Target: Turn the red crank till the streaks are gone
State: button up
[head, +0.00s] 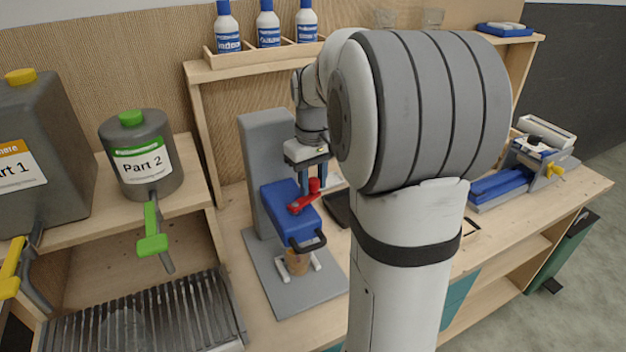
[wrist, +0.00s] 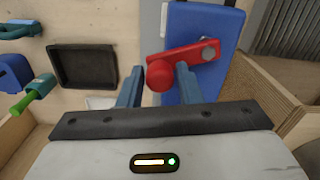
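The red crank (head: 303,202) sits on top of the blue head (head: 283,215) of a grey stand. Its arm runs from a grey bolt to an upright round knob (wrist: 160,75). My gripper (head: 313,188) points down over the crank. In the wrist view my gripper's blue fingers (wrist: 160,78) stand on either side of the knob, with very little gap. I cannot tell whether they press on it. A tan cup (head: 297,263) stands on the stand's base under the head. Its contents and any streaks cannot be made out.
Left are a Part 2 jug (head: 140,170) with a green tap and a larger Part 1 jug (head: 30,150). A black tray (wrist: 85,65) lies beside the stand. Bottles (head: 268,25) stand on the shelf above. A blue clamp device (head: 500,185) is at the right. My arm hides the middle bench.

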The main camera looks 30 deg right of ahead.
jog(key=o, duration=0.3)
notch_tip(320, 180, up, 8)
jog(key=shift+f+b, duration=0.1)
jog(key=shift+b, duration=0.2)
dwell(1.2)
